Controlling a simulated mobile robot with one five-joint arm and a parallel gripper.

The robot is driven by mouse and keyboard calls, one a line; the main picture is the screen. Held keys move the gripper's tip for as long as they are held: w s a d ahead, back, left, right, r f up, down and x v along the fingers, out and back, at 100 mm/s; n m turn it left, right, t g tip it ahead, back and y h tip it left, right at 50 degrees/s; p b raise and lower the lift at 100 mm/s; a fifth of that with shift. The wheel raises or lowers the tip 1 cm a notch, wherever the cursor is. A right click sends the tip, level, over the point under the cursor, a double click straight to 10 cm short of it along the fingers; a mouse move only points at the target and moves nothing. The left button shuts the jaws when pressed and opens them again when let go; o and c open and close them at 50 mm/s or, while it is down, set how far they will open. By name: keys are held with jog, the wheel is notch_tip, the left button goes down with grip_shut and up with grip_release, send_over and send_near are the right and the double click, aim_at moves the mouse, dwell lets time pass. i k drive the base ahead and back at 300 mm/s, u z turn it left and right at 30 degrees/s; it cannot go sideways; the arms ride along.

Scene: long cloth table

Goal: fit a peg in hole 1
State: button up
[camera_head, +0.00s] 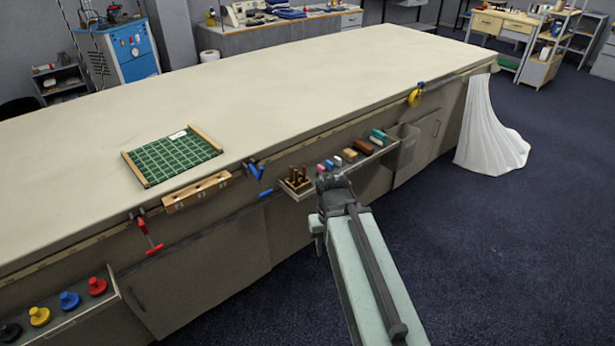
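Several dark brown pegs (297,174) stand upright in a small wooden holder (296,188) on the shelf at the table's front side. A light wooden block (182,203) is fixed along the table's front edge, left of the pegs. It shows small dark holes, but I cannot read any number for hole 1. My gripper (331,180) is at the far end of my arm, in front of the shelf and just right of the peg holder. Its fingers are too small and hidden to tell open from shut, and I see no peg in it.
The shelf holds coloured blocks (349,154) right of the pegs, near a grey bin (403,146). Red (150,236) and blue (256,168) clamps hang on the table's edge. A green mat (170,158) lies on the mostly bare tabletop (300,90).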

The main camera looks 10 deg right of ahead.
aim_at(177, 201)
jog(key=i, duration=0.95)
